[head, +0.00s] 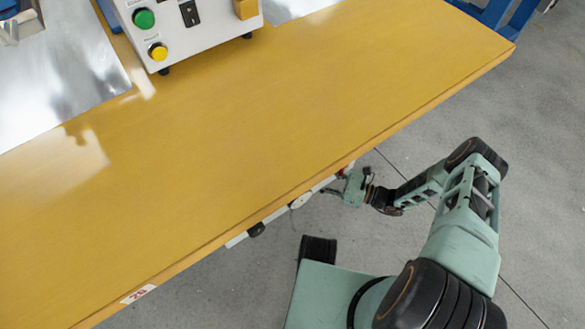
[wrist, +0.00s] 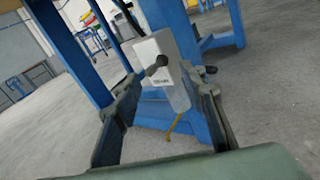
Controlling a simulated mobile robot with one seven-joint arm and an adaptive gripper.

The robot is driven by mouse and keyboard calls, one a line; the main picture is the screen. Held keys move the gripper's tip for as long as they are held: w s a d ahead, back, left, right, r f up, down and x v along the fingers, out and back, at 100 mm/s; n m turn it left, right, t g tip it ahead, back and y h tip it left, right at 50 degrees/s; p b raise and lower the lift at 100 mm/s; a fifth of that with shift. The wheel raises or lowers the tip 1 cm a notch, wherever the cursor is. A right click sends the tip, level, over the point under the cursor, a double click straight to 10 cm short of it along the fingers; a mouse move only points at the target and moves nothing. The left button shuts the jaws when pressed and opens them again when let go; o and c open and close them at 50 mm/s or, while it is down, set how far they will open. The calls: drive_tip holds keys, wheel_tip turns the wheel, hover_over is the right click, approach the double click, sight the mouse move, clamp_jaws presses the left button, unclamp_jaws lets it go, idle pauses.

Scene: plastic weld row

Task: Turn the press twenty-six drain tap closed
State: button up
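A grey-white box (wrist: 165,75) with a black knob or lever (wrist: 157,65) on its face shows in the middle of the wrist view. A small label under the knob is too small to read, so I cannot confirm that this is the drain tap. My gripper (wrist: 166,95) is open, with one finger on each side of the box in the picture and nothing held. Whether the fingers reach the box is unclear. In the head view my gripper (head: 340,190) is beside the table's front edge, and its fingertips are partly hidden.
The yellow-brown table (head: 250,110) bears a "26" label (head: 138,294) on its near edge. A white strip under that edge carries a black knob (head: 257,230) and a white round part (head: 300,200). A control box (head: 185,30) stands on top.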

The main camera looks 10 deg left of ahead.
drive_tip(key=a, duration=0.6)
drive_tip(key=shift+w+a+b, duration=0.25)
drive_tip(key=shift+w+b, duration=0.15)
drive_tip(key=shift+b, duration=0.05)
clamp_jaws()
